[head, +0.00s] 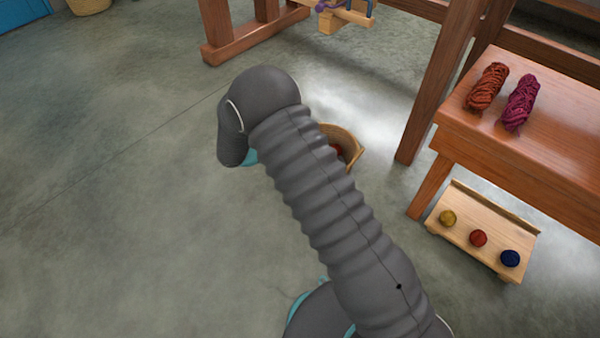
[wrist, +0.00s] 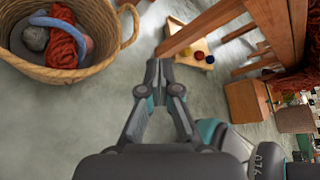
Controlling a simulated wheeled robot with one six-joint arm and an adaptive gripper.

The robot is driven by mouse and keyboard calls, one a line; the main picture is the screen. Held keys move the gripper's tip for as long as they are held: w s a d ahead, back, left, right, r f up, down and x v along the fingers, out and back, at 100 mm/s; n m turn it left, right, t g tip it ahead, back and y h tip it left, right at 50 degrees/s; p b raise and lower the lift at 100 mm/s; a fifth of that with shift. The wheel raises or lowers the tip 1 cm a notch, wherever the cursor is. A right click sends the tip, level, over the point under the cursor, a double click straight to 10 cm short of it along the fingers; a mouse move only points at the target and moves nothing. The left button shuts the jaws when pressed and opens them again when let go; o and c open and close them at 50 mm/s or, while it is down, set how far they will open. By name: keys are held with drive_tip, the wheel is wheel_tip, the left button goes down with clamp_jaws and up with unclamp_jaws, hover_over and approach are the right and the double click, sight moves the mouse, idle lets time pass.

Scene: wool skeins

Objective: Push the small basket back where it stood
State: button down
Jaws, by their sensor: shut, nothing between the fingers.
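The small wicker basket (head: 356,153) stands on the floor in the head view, partly hidden behind my arm. In the wrist view the basket (wrist: 62,75) is at the upper left, upright. It holds a rust-red skein (wrist: 66,40), a grey ball (wrist: 36,38) and a blue loop (wrist: 82,22). My gripper (wrist: 153,72) is shut and empty, to the right of the basket and apart from it in the wrist view. In the head view my arm hides the fingers.
A wooden table (head: 560,120) with two skeins stands at the right. Below it a low wooden rack (head: 457,238) carries three balls. A timber frame (head: 250,38) stands at the back. Another basket (head: 88,5) is far left. The left floor is clear.

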drive_tip(key=s+a+f+n+t+p, duration=0.1)
drive_tip(key=a+f+n+t, duration=0.3)
drive_tip(key=f, duration=0.3)
drive_tip(key=s+a+f+n+t+y, duration=0.1)
drive_tip(key=s+a+f+n+t, duration=0.15)
drive_tip(key=f+n, duration=0.35)
drive_tip(key=a+f+n+t+p, duration=0.1)
drive_tip(key=a+f+n+t, duration=0.1)
drive_tip(key=a+f+n, duration=0.4)
drive_tip(key=w+d+f+m+p, duration=0.1)
drive_tip(key=w+d, duration=0.9)
drive_tip(key=shift+w+d, duration=0.15)
drive_tip(key=shift+d, duration=0.15)
drive_tip(key=shift+f+t+y, duration=0.1)
drive_tip(key=shift+t+y, duration=0.15)
drive_tip(key=shift+y, duration=0.15)
